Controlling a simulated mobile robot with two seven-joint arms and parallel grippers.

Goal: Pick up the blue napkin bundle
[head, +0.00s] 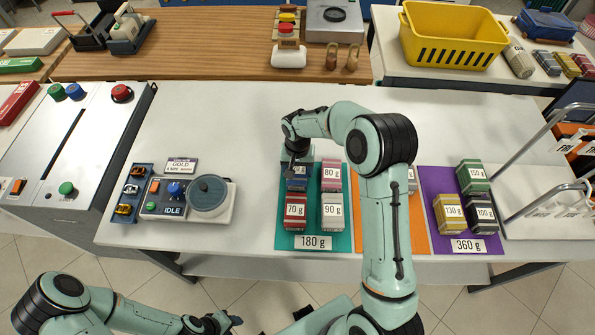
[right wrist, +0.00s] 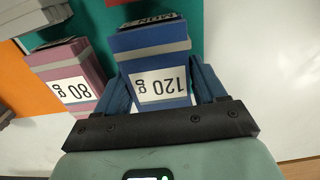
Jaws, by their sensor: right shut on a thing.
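The blue napkin bundle (right wrist: 155,42) has a grey band and a 120 g label in the right wrist view. It sits between the two fingers of my right gripper (head: 292,168), which is shut on it. In the head view the blue bundle (head: 296,184) shows only partly below the gripper, at the upper left of the green mat (head: 313,177). I cannot tell whether it is clear of the mat. My left gripper (head: 218,322) is low in the head view, away from the table; its jaws are unclear.
A pink 80 g bundle (right wrist: 72,88) stands close beside the blue one. A red 70 g bundle (head: 295,209) and a white 90 g bundle (head: 333,211) share the mat. A purple mat (head: 436,183) with several bundles lies right. The table between the scale (head: 210,197) and mat is clear.

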